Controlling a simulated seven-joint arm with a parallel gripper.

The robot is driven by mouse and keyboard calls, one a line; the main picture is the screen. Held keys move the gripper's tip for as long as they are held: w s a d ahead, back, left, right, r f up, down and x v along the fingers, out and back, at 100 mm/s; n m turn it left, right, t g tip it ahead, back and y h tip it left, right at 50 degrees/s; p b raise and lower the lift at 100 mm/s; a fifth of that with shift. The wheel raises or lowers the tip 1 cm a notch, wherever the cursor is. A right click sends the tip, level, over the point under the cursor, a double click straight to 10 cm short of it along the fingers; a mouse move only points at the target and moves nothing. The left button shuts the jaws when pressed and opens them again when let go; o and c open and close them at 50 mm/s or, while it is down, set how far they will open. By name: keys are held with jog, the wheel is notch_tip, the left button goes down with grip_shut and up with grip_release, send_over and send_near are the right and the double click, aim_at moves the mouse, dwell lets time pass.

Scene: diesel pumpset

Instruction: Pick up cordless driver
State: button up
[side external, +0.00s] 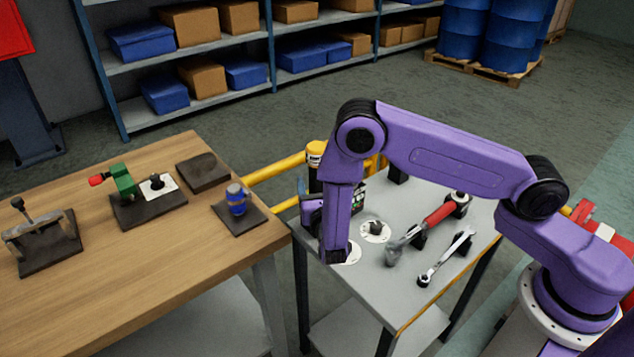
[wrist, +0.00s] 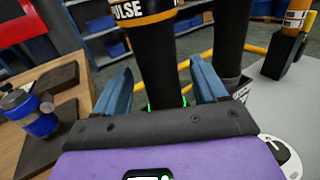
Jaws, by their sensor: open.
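The tool that I take for the cordless driver (wrist: 155,45) stands upright in the wrist view, black with an orange band lettered "PULSE" and a green glow low down. In the side view, its yellow and black top (side external: 316,155) shows left of my forearm. My gripper (wrist: 158,68) is open, with one blue finger on each side of the black body. I cannot tell whether either finger touches it. In the side view my wrist hides most of the gripper and the tool's lower part.
A second orange and black tool (wrist: 288,40) stands close by at right. The grey cart (side external: 375,281) also bears a red-handled tool (side external: 440,215) and a wrench (side external: 447,257). At left, a wooden bench (side external: 128,262) holds a blue part (side external: 237,199) and several fixtures.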

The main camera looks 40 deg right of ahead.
jog(key=shift+x, duration=1.7)
jog(key=shift+f, duration=0.1)
grip_shut()
notch_tip(320, 180, up, 18)
jog(key=shift+r, duration=0.1)
